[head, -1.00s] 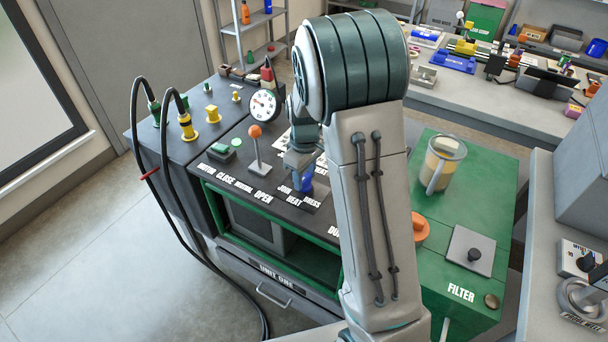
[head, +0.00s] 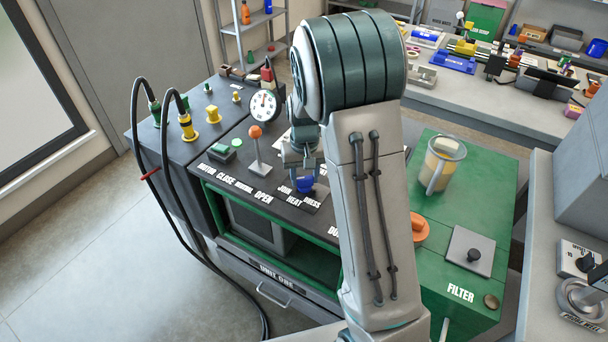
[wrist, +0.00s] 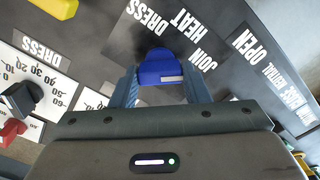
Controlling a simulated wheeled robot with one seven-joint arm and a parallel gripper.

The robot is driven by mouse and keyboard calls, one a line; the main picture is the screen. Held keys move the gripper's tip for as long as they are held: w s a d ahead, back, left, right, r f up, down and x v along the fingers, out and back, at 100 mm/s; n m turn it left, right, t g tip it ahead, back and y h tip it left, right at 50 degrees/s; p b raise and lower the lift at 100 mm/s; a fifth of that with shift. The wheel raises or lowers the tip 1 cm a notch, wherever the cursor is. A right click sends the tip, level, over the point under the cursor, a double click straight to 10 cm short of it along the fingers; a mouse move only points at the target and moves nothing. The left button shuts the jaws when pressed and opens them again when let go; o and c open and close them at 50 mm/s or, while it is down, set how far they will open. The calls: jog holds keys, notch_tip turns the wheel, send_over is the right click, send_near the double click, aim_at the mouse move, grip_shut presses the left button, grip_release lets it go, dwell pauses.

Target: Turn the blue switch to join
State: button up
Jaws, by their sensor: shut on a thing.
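The blue switch (head: 305,184) stands on the dark top panel of the cart, with the labels JOIN, HEAT and DRESS around it. In the wrist view its blue knob (wrist: 158,65) sits between the two fingers, with a white mark on its near edge. The JOIN label (wrist: 198,59) is just right of the knob, HEAT is above it and DRESS is at its upper left. My gripper (head: 302,172) reaches down from above and is shut on the knob. I cannot tell exactly which label the switch points at.
An orange-knobbed lever (head: 255,132), a round gauge (head: 264,105) and a green button (head: 237,143) stand left of my gripper. Yellow and green plugs with black hoses are farther left. A clear jug (head: 443,160) and an orange knob (head: 418,228) are on the right side.

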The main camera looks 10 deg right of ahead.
aim_at(305, 178)
jog(key=shift+m, duration=0.3)
jog(key=o, duration=1)
notch_tip(305, 178, up, 14)
jog(key=shift+f, duration=0.1)
dwell(0.4)
jog(key=s+r+t, duration=0.1)
jog(key=s, duration=0.6)
jog(key=s+r+t+p, duration=0.1)
jog(key=s, duration=0.7)
jog(key=s+r+n+p, duration=0.1)
jog(key=s, duration=0.6)
jog(key=shift+s+a+t, duration=0.15)
jog(key=shift+s+t, duration=0.15)
jog(key=shift+t, duration=0.1)
